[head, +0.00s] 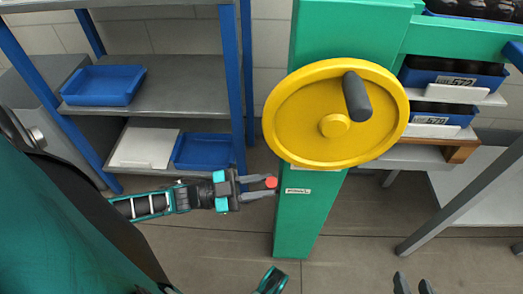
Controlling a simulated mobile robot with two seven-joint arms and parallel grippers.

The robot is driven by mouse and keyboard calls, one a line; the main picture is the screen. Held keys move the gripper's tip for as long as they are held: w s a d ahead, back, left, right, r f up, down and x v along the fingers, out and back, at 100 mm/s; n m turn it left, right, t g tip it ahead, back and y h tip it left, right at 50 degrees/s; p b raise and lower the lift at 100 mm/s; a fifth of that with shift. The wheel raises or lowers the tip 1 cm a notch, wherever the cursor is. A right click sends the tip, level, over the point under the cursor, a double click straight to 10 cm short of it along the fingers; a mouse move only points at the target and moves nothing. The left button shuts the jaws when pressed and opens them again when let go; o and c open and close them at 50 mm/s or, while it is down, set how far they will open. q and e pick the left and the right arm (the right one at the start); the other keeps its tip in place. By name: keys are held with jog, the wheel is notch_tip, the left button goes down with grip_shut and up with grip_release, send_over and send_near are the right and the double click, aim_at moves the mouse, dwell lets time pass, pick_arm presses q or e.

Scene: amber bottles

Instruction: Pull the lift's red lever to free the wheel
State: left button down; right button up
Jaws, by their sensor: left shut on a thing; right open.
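The green lift column (309,215) stands in the middle of the head view. The yellow wheel (290,115) is mounted on its front, with a dark grey handle (357,96) at its upper right. The red end of the lever (271,182) shows at the column's left edge, below the wheel. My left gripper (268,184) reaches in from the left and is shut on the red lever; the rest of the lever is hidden. My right gripper (412,284) shows only its fingertips at the bottom edge, open and empty, apart from the lift.
A metal shelf with blue posts (230,80) stands at the left, holding blue trays (103,85) and a white board (144,148). Blue crates (450,80) of dark bottles sit right of the column. A grey slanted leg (450,205) is at the right. The floor (360,235) below is clear.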

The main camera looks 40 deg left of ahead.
pick_arm(q)
jog(key=shift+s+d+f+m, duration=0.25)
jog(key=shift+s+m, duration=0.1)
jog(key=shift+m, duration=0.15)
jog(key=shift+s+d+f+m, duration=0.2)
jog(key=shift+s+m, duration=0.1)
jog(key=shift+m, duration=0.2)
pick_arm(e)
jog(key=shift+w+a+r, duration=0.15)
pick_arm(q)
jog(key=shift+f, duration=0.1)
pick_arm(e)
jog(key=shift+a, duration=0.1)
pick_arm(q)
jog(key=c, duration=0.9)
grip_release()
jog(key=shift+a, duration=0.1)
jog(key=v, duration=1.3)
jog(key=shift+w, duration=0.1)
